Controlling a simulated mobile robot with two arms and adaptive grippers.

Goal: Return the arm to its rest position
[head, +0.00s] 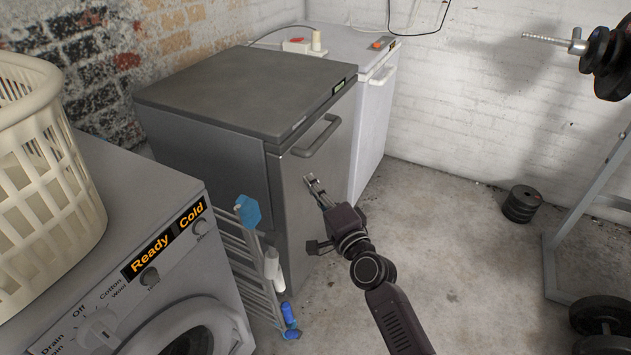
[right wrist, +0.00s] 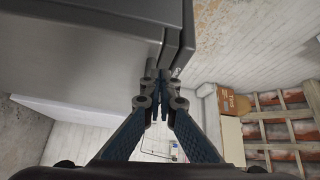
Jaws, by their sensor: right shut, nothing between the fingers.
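My right gripper (head: 314,186) is in front of the grey fridge's door, below its handle, in the head view. Its arm comes up from the bottom right. In the right wrist view my right gripper (right wrist: 162,82) has its fingers together with nothing between them, close to a dark grey surface and its edge. My left gripper does not show in either view.
The dark grey fridge (head: 240,90) is shut, with a white appliance (head: 370,100) behind it. A washing machine (head: 160,280) with a cream basket (head: 40,170) stands left, a folded rack (head: 240,265) beside it. Weights (head: 522,204) and a metal stand (head: 580,220) are right. Concrete floor between is clear.

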